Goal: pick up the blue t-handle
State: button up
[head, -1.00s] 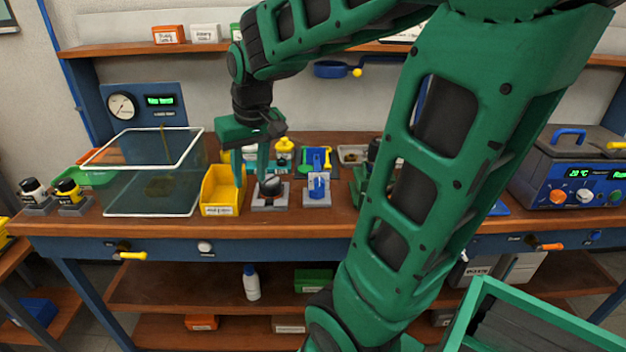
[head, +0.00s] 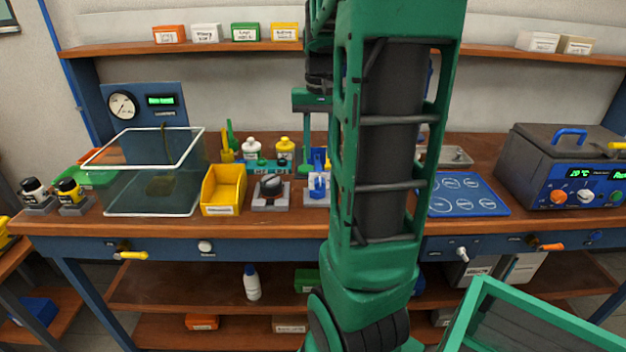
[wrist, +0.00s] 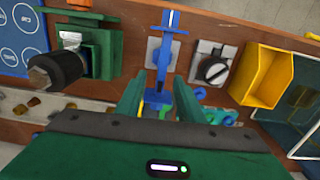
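A blue t-handle (head: 318,186) stands on a small grey block near the bench front, right of a black knob on a similar block. In the wrist view the blue t-handle (wrist: 167,32) shows ahead of my gripper, its crossbar near the top edge. My gripper (wrist: 160,77) is open, with a green finger on either side of the line of blue parts. I see no contact with the handle. In the head view my arm hides most of the gripper; one finger shows above and behind the handle.
The black knob (head: 270,186) and a yellow bin (head: 223,190) stand left of the handle. A green vise-like fixture (wrist: 92,48) stands on its other side. Bottles (head: 284,148) and tools stand behind. A blue mat (head: 466,194) lies to the right.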

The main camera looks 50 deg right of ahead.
aim_at(317, 163)
jog(key=shift+s+a+f, duration=0.1)
jog(key=shift+a+f, duration=0.1)
jog(key=shift+f, duration=1.15)
jog(key=shift+s+a+f, duration=0.1)
jog(key=shift+a+f, duration=0.1)
jog(key=shift+f, duration=1.15)
grip_shut()
